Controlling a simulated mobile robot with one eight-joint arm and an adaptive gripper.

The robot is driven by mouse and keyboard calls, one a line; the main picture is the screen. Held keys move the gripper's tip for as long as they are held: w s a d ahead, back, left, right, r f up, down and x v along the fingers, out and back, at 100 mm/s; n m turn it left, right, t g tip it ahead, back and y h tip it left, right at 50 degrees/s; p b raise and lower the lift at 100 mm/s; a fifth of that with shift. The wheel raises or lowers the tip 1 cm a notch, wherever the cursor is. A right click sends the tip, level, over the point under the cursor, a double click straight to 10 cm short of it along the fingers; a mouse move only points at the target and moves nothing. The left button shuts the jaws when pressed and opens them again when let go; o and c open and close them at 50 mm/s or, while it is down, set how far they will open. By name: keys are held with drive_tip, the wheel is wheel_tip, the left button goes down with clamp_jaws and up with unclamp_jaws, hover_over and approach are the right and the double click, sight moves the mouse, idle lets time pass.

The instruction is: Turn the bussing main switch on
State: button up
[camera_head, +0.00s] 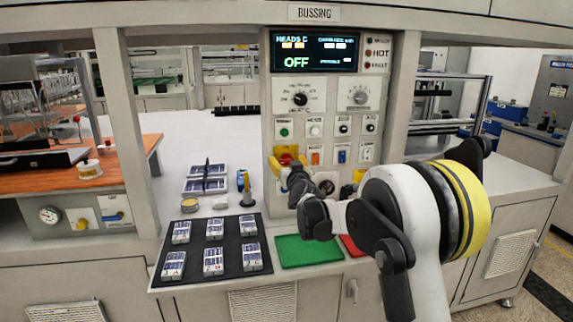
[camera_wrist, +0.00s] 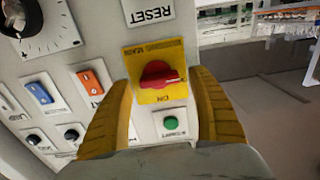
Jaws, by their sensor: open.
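The bussing main switch is a red rotary knob (camera_wrist: 160,76) on a yellow plate (camera_wrist: 172,50). My gripper (camera_wrist: 160,88) is open, with one yellow finger on each side of the knob. Whether either finger touches the knob I cannot tell. In the head view the red switch (camera_head: 287,153) is low on the left of the control panel, partly hidden by my gripper (camera_head: 281,166). The panel display (camera_head: 314,52) reads OFF.
Close to the switch are a green button (camera_wrist: 171,123), a RESET label (camera_wrist: 152,14), and orange (camera_wrist: 90,82) and blue (camera_wrist: 39,92) rockers. Below the panel lie a green mat (camera_head: 308,251) and a black tray (camera_head: 193,262) holding several cells. Frame posts flank the worktop.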

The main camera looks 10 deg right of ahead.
drive_tip(key=shift+w, duration=0.4)
drive_tip(key=shift+r, duration=0.1)
drive_tip(key=c, duration=1.2)
drive_tip(key=shift+m, duration=0.3)
drive_tip(key=m+p, duration=0.1)
drive_tip(key=m, duration=0.2)
drive_tip(key=shift+d+r, duration=0.1)
drive_tip(key=m+p, duration=0.1)
drive_tip(key=m, duration=0.4)
drive_tip(key=shift+d+p, duration=0.15)
drive_tip(key=shift+p, duration=0.15)
drive_tip(key=m, duration=0.4)
drive_tip(key=shift+d+m+p, duration=0.1)
drive_tip(key=shift+m+p, duration=0.2)
drive_tip(key=m, duration=0.4)
drive_tip(key=shift+d+f+m, duration=0.1)
drive_tip(key=shift+f+m, duration=0.15)
drive_tip(key=shift+m, duration=0.05)
